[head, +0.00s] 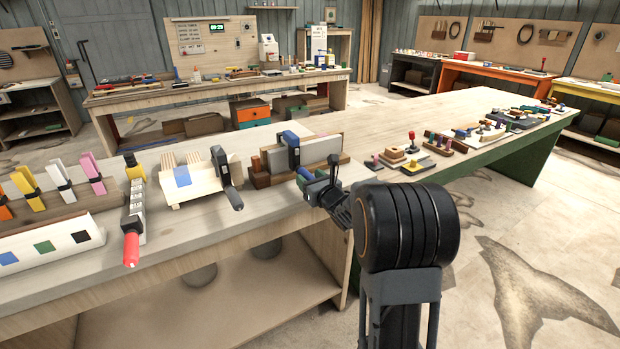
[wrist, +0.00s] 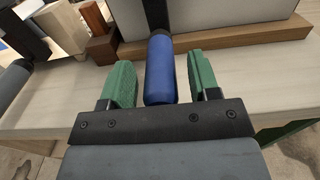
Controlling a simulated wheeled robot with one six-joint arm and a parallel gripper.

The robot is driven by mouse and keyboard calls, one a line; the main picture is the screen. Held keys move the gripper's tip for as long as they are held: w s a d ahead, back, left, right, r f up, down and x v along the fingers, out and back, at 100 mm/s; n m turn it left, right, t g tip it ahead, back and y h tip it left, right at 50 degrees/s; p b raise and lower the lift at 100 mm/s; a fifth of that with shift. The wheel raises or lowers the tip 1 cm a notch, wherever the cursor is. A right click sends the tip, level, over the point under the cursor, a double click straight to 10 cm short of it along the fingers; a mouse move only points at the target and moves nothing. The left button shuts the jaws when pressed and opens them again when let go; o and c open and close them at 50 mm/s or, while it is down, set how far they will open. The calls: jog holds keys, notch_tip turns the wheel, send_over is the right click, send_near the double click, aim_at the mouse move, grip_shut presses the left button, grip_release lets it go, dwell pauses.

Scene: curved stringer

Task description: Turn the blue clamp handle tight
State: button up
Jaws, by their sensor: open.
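The blue clamp handle (wrist: 161,70) points toward me in the wrist view, between the two green fingers of my gripper (wrist: 160,82). A gap shows on each side of the handle, so the fingers do not appear to touch it. The gripper is open. In the head view the gripper (head: 318,186) is at the front edge of the workbench, at the blue handle (head: 305,173). The clamp (head: 290,150) stands upright against a grey panel (head: 318,151) set in a wooden holder. My gripper and arm partly hide the handle in the head view.
Further left is a red-handled clamp (head: 131,248). Brown wooden blocks (wrist: 102,48) stand close left of the gripper. Many small knobbed pieces lie on the bench to the right.

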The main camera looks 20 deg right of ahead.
jog(key=shift+w, duration=0.15)
jog(key=c, duration=0.9)
